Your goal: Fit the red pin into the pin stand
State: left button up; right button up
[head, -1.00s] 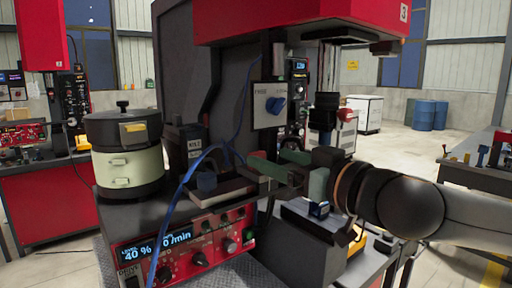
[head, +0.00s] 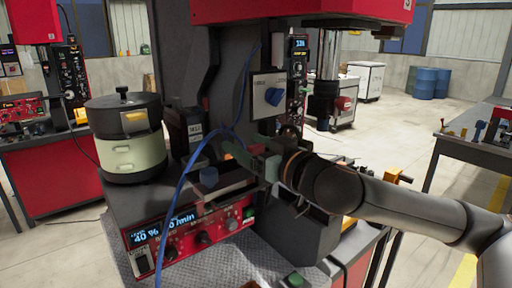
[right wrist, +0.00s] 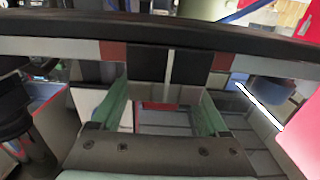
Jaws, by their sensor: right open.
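My right gripper (head: 255,160) is beside the front of the red machine, close to the block behind the control panel. Its two greenish fingers are apart, and they also show in the right wrist view (right wrist: 162,108) with a gap between them. I see nothing held in the gap. I cannot make out the red pin or the pin stand for certain in either view. My left gripper is not in view.
A blue cable (head: 185,190) hangs in front of the panel. The red press head (head: 300,12) is overhead. A side bench (head: 478,150) is far right.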

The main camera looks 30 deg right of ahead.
jog(key=shift+w, duration=0.25)
jog(key=shift+c, duration=0.3)
grip_shut()
